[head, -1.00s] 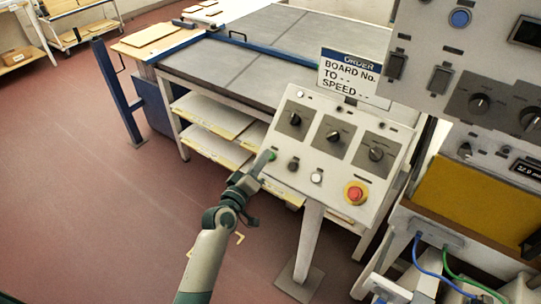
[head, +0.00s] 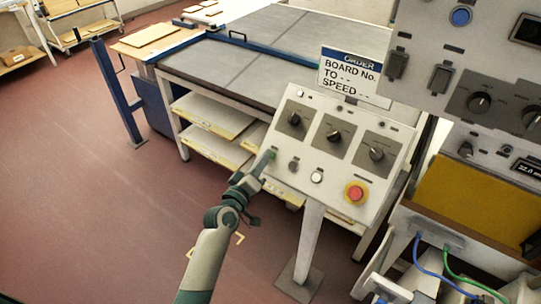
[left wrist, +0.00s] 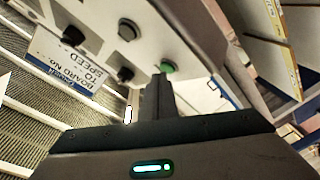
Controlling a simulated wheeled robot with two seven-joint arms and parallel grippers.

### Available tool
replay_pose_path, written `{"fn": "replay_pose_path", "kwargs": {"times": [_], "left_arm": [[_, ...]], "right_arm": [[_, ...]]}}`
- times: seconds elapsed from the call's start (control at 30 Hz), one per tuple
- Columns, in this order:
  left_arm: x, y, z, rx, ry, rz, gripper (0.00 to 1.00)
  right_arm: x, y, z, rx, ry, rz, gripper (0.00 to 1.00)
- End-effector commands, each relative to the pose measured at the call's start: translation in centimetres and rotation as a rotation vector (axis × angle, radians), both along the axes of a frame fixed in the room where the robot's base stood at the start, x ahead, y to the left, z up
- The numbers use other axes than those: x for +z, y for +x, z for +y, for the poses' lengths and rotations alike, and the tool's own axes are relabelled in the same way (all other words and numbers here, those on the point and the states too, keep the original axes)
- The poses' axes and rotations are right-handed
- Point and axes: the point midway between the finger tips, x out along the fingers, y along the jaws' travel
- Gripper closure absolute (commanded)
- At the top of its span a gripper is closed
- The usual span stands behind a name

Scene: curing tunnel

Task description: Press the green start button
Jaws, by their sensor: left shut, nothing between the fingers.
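The green start button (left wrist: 168,66) sits at the edge of the light grey control panel (head: 335,190). In the head view the button is mostly hidden behind my gripper; a little green shows at its tip. My left gripper (head: 268,157) is shut and empty, and its tip is at the button on the panel's lower left. In the left wrist view the shut fingers (left wrist: 160,82) point at the button, with their tip right by it. I cannot tell whether they touch it. My right gripper is not in view.
An order sign (head: 352,75) stands behind. Open floor (head: 90,210) lies to the left.

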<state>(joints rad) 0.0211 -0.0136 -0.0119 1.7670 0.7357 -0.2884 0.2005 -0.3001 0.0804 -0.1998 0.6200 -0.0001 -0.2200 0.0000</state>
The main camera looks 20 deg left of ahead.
Motion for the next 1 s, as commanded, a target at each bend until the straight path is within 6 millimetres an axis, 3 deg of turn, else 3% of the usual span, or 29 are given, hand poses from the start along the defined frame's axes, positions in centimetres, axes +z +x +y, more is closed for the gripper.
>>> {"fn": "replay_pose_path", "kwargs": {"times": [1.0], "left_arm": [[-0.48, 0.52, -0.16, 0.0, 0.001, -0.002, 1.0]], "right_arm": [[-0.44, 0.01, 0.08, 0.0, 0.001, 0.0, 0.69]]}}
